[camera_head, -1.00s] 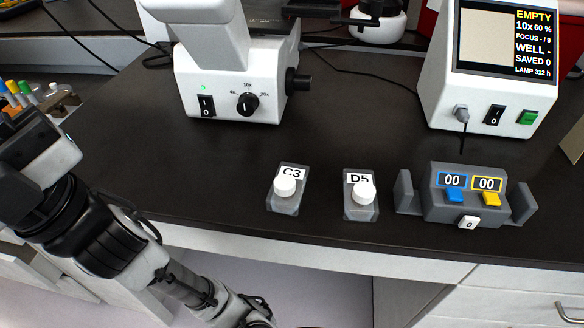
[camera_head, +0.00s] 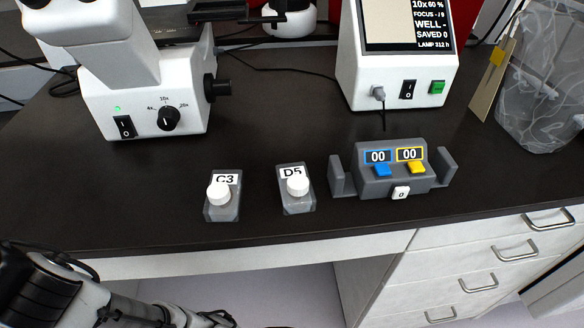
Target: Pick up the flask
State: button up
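Two small clear flasks with white caps stand on the dark bench near its front edge. The flask labelled C3 (camera_head: 223,204) is on the left, and the flask labelled D5 (camera_head: 297,197) is on the right, a short gap apart. The frames do not show which one the task means. My arm shows at the lower left, below and in front of the bench edge, apart from both flasks. My gripper is outside the picture.
A grey counter (camera_head: 394,179) with blue and yellow buttons sits right of the flasks. A microscope (camera_head: 143,104) stands behind left, a white display unit (camera_head: 400,88) behind right. A clear bag-lined bin (camera_head: 548,95) is at the far right. Bench (camera_head: 70,190) left of C3 is clear.

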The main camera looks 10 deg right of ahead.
aim_at(221, 203)
jog(key=k+l+u, duration=0.2)
jog(key=l, duration=0.4)
jog(key=k+l+u, duration=0.25)
jog(key=k+l, duration=0.15)
jog(key=l, duration=0.15)
jog(key=k+l+u, duration=0.2)
jog(key=k+l, duration=0.2)
jog(key=i+l, duration=0.15)
jog(key=i, duration=0.8)
